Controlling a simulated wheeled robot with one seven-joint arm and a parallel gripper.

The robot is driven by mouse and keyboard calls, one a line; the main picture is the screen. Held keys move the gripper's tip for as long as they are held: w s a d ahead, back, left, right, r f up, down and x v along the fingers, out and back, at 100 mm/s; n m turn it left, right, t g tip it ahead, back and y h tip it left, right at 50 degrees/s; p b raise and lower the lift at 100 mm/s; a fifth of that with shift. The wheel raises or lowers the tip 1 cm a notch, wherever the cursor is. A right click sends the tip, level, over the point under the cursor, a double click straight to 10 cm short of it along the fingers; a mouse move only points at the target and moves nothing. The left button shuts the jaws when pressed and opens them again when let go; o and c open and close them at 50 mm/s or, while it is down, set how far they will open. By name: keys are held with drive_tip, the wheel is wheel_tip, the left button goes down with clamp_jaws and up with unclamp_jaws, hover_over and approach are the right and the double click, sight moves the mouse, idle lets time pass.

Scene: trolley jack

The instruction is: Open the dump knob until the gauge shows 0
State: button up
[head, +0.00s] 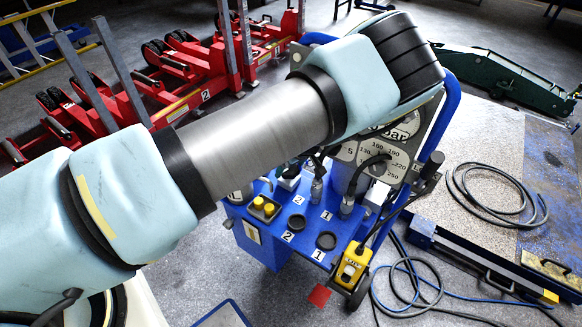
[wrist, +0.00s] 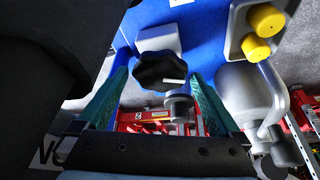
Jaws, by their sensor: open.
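A black lobed knob (wrist: 157,70) with a white mark on top shows in the wrist view, in front of a blue panel. My gripper (wrist: 158,82) is open, with its green-lined fingers on the left and right of the knob; I cannot tell whether either touches it. In the head view my arm hides the gripper and I cannot make out this knob. A round dial marked "bar" (head: 405,128) stands on the blue cart, partly covered by my arm. Its needle cannot be read.
The blue cart (head: 262,240) carries two yellow buttons (wrist: 262,32), a numbered dial (head: 377,160), hoses and a yellow hand control (head: 352,265). Red lifting stands (head: 185,75) are behind on the left. A green jack (head: 505,80) and coiled cables (head: 490,195) lie at right.

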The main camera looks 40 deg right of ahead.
drive_tip(key=b+v, duration=0.2)
drive_tip(key=v, duration=0.8)
drive_tip(key=shift+s+r+b, duration=0.2)
drive_tip(key=shift+r+b, duration=0.1)
drive_tip(key=shift+b, duration=0.05)
drive_tip(key=shift+a, duration=0.1)
